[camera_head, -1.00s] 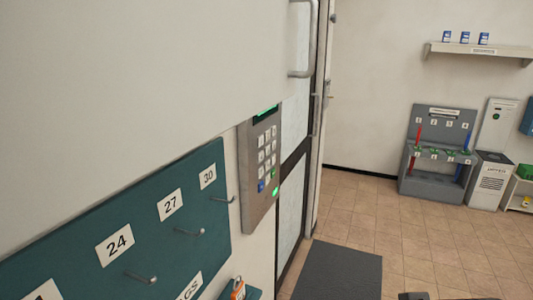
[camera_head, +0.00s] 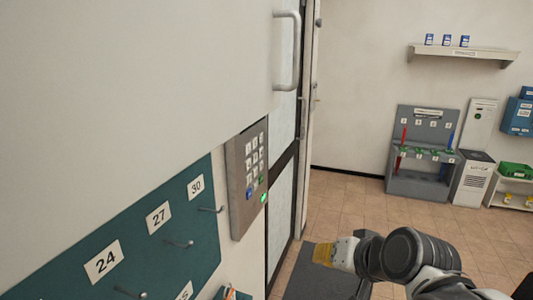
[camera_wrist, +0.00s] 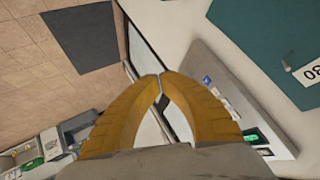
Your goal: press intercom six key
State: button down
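The intercom (camera_head: 241,205) is a grey metal panel on the left wall, with rows of white keys (camera_head: 255,152), a blue key and a lit green spot low down. The key digits are too small to read surely, so I cannot single out the six. My gripper (camera_head: 322,253) has yellow fingers and is at the lower middle, right of the intercom and lower in the picture, apart from it. In the wrist view the fingertips (camera_wrist: 161,77) meet with nothing between them. There the intercom (camera_wrist: 222,72) is partly hidden behind the right finger.
A teal board (camera_head: 197,245) with numbered hooks sticks out left of the intercom. A door with a metal handle (camera_head: 289,58) is just to its right. A dark mat (camera_head: 305,280) lies on the tiled floor. A grey tool rack (camera_head: 420,185) stands far off.

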aim_at(260, 152)
jog(key=w+a+r+m+t+y+p, duration=0.2)
jog(key=w+a+r, duration=0.15)
jog(key=w, duration=0.55)
jog(key=w+a+r+m+t+y+p, duration=0.1)
jog(key=w+a+r+m+t+y, duration=0.2)
jog(key=w, duration=0.5)
jog(key=w+d+m+t+h+p, duration=0.1)
jog(key=w+d+m+t+p, duration=0.1)
jog(key=w+m, duration=0.4)
jog(key=w, duration=0.5)
jog(key=shift+w+d, duration=0.15)
jog(key=shift+d, duration=0.05)
jog(key=x, duration=0.4)
jog(key=a+b+x, duration=0.1)
jog(key=x, duration=0.3)
jog(key=s+a+b+x, duration=0.1)
jog(key=x, duration=0.3)
jog(key=shift+w+r, duration=0.1)
jog(key=shift+w+a, duration=0.2)
jog(key=shift+a, duration=0.2)
